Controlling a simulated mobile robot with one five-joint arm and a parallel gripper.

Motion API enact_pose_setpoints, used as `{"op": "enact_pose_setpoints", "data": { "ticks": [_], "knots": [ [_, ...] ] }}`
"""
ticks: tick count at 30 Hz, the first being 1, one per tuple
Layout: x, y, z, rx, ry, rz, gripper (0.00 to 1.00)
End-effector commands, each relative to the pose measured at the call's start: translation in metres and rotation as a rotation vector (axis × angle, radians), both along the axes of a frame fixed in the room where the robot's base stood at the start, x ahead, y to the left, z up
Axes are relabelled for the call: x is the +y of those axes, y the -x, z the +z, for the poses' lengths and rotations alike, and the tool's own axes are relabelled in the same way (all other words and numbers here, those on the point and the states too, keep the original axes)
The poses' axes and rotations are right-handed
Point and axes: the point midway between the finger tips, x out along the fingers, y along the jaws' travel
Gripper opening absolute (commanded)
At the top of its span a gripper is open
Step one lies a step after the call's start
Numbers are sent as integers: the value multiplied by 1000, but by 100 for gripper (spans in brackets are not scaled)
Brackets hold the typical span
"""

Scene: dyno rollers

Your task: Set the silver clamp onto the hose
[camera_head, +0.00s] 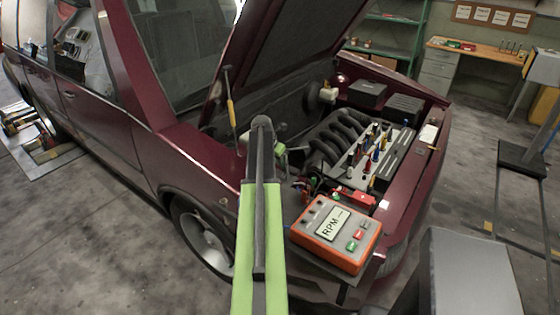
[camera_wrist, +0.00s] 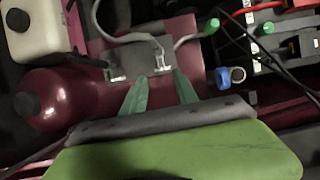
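In the wrist view my gripper (camera_wrist: 160,76) shows two green fingers with a gap between their tips. A small silver piece (camera_wrist: 162,61), which looks like the silver clamp, lies just beyond the tips, nearer the right one. I cannot tell whether a finger touches it. A thin grey hose (camera_wrist: 118,39) loops down from the top and reaches this silver piece; whether the clamp sits around the hose is unclear. A grey metallic block (camera_wrist: 130,62) is beyond the left fingertip. In the head view my arm hides most of this spot in the engine bay.
A blue ring-shaped part (camera_wrist: 230,76) and a green-tipped cable (camera_wrist: 210,27) are to the right. A dark red round vessel (camera_wrist: 65,95) and white tank (camera_wrist: 38,30) are left. The orange RPM box (camera_head: 335,232) stands at the car's front, under the raised hood (camera_head: 285,50).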

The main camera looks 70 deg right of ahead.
Motion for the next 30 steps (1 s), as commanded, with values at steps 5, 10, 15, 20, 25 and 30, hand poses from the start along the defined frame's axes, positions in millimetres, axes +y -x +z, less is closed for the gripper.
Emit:
{"op": "enact_pose_setpoints", "data": {
  "ticks": [5, 10, 15, 20, 25, 30],
  "knots": [
    [18, -5, 54, 0, 0, 2, 35],
    [31, -9, 84, -2, 0, 1, 35],
    [35, -11, 89, -1, 0, 2, 35],
    [35, -11, 87, -2, 0, 1, 35],
    [35, -11, 87, -2, 0, 1, 35],
    [39, -21, 87, -1, 0, 15, 35]
  ]
}}
